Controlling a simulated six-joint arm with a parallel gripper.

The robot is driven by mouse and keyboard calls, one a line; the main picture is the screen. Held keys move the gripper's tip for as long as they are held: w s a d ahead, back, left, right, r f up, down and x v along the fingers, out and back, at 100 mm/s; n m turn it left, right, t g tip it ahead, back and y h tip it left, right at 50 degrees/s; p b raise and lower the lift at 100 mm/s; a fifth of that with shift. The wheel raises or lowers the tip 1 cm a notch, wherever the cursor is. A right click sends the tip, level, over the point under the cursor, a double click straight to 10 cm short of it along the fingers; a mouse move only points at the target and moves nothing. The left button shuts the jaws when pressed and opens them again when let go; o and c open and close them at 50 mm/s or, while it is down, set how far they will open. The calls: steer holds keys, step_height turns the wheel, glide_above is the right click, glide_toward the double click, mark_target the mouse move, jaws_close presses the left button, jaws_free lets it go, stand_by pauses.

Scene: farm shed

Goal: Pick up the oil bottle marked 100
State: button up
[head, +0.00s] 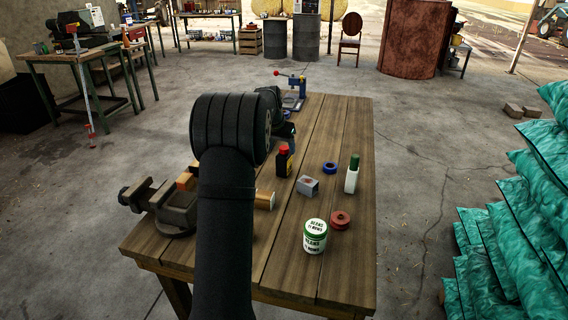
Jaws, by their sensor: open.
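A small black bottle with a red cap and a yellowish label (284,163) stands upright mid-table, just right of my arm. A white bottle with a dark green cap (351,181) stands upright near the table's right edge. No 100 can be read on either, so I cannot tell which bottle bears that mark. My gripper (283,130) is at the end of my dark arm, beyond the black bottle and above the table. It is open, though its fingers are mostly hidden behind my arm links. I see nothing held.
The wooden table (335,115) also holds a grey metal block (308,187), a blue ring (330,168), a red ring (340,219), a white-green tin (315,237), a vise (172,208) and a small press (296,92). Green sacks (525,230) are stacked at right.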

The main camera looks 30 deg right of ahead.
mark_target(283, 154)
steer(key=x, duration=0.7)
steer(key=shift+s+f, duration=0.15)
steer(key=shift+f, duration=0.15)
steer(key=c, duration=1.2)
steer(key=shift+r, duration=0.1)
